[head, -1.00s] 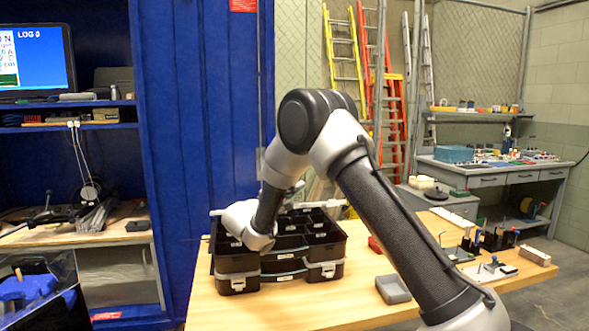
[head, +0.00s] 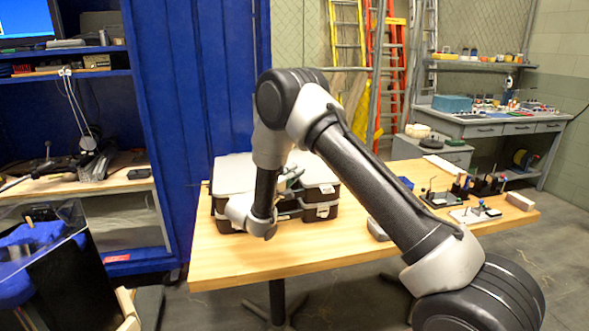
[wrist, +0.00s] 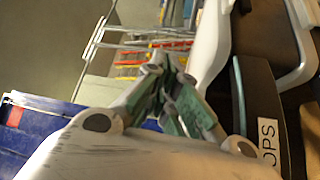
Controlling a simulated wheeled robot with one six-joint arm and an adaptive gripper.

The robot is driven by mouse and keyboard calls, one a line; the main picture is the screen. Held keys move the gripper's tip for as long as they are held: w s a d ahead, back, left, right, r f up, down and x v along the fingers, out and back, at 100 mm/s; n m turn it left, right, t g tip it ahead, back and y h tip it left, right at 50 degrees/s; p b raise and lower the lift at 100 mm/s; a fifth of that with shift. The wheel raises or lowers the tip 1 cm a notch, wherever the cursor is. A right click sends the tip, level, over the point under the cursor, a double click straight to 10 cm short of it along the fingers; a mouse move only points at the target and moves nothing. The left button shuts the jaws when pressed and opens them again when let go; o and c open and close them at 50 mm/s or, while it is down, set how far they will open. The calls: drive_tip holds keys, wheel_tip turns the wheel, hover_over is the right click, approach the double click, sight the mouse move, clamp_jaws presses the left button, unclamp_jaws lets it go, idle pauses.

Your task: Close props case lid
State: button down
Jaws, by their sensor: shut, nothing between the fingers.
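The props case (head: 318,212) sits on the left part of the wooden table. It is dark, with pale latches on its front. Its pale lid (head: 232,172) lies over the top and hides the compartments. Whether the lid sits fully flush cannot be told, because my arm covers part of the front. Contact cannot be told.
The wooden table (head: 350,245) has bare room in front of the case. A grey block (head: 377,229) lies partly behind my arm, and a blue item (head: 405,183) is beyond it. Small dark stands (head: 485,185) are at the right. A blue cabinet wall (head: 200,90) rises behind the case.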

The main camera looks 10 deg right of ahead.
drive_tip(key=shift+a, duration=0.1)
drive_tip(key=v, duration=1.1)
drive_tip(key=s+d+f+n+g, duration=0.4)
drive_tip(key=f, duration=0.2)
drive_tip(key=s+d+r+g+y, duration=0.3)
drive_tip(key=s+d+r+g, duration=0.1)
drive_tip(key=s+d+g, duration=0.6)
drive_tip(key=s+d+r+m+t+y, duration=0.2)
drive_tip(key=s+d+r+m+y, duration=0.1)
drive_tip(key=s+r, duration=0.3)
drive_tip(key=s+d+r+m+t+y, duration=0.2)
drive_tip(key=s+r+y, duration=0.3)
drive_tip(key=s, duration=0.5)
drive_tip(key=s+d+r+m+t+y, duration=0.2)
drive_tip(key=s+d+r+m+y, duration=0.2)
drive_tip(key=s+r, duration=0.4)
drive_tip(key=shift+d+y, duration=0.15)
drive_tip(key=shift+y, duration=0.25)
